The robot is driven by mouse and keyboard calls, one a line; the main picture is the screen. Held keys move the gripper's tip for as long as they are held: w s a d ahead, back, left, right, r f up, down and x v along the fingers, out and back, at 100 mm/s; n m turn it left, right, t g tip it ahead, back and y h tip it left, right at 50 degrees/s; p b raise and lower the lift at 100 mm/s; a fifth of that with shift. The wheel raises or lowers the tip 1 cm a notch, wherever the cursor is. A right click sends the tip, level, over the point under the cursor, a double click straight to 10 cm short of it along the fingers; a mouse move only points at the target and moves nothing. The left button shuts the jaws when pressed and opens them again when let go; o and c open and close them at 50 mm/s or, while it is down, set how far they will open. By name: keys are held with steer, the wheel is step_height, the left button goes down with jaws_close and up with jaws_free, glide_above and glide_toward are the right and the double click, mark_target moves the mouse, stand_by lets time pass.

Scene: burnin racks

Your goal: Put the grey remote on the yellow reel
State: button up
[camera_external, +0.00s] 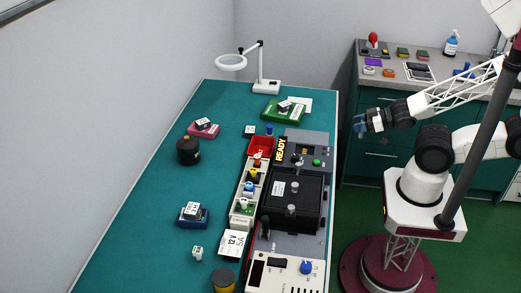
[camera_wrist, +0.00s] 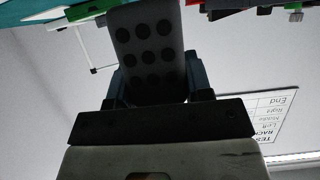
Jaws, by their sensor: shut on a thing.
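The grey remote (camera_wrist: 148,45), with rows of round black buttons, is between the fingers of my gripper (camera_wrist: 152,85) in the wrist view. My gripper is shut on it. In the outside view my gripper (camera_external: 360,124) is in the air right of the teal table; the remote is too small to make out there. A round thing with yellow and a dark top (camera_external: 223,281), apparently the yellow reel, stands at the table's near end. The lower picture edge cuts it off. My gripper is far from it.
The teal table (camera_external: 150,235) has small boxes and a dark brown jar (camera_external: 188,151) on its left part. Black and grey rack equipment (camera_external: 291,200) lines its right side, with a red bin (camera_external: 261,147). A magnifier lamp (camera_external: 266,86) stands at the back. Bare table lies at left.

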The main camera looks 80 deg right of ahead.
stand_by(0.4)
steer(key=w+a+r+n+g+y, duration=0.1)
steer(key=w+a+r+n+y, duration=0.1)
steer(key=w+a+r, duration=0.5)
steer(key=w+a+r+n+y, duration=0.2)
steer(key=w+r+y, duration=0.15)
steer(key=w, duration=0.45)
steer(key=w+a+r+n+g+y, duration=0.2)
steer(key=w+a+r+n, duration=0.1)
steer(key=w+a, duration=0.55)
steer(key=w+a+r+n+g+y, duration=0.15)
steer(key=w+a+r, duration=0.35)
steer(key=a, duration=0.6)
steer(key=w+a+f+n+g+y, duration=0.1)
steer(key=w+a+n+g+y, duration=0.2)
steer(key=a, duration=0.7)
steer(key=w+a+n+g, duration=0.15)
steer(key=w+a, duration=0.35)
steer(key=a, duration=0.6)
steer(key=a+f+n+g, duration=0.2)
steer(key=a+f, duration=0.1)
steer(key=a, duration=0.9)
steer(key=a+f+n+g+y, duration=0.1)
steer(key=a+f+n+g, duration=0.1)
steer(key=a, duration=1)
steer(key=shift+s+a+f+n+g, duration=0.3)
steer(key=shift+s+f+n, duration=0.15)
steer(key=shift+f+n, duration=0.1)
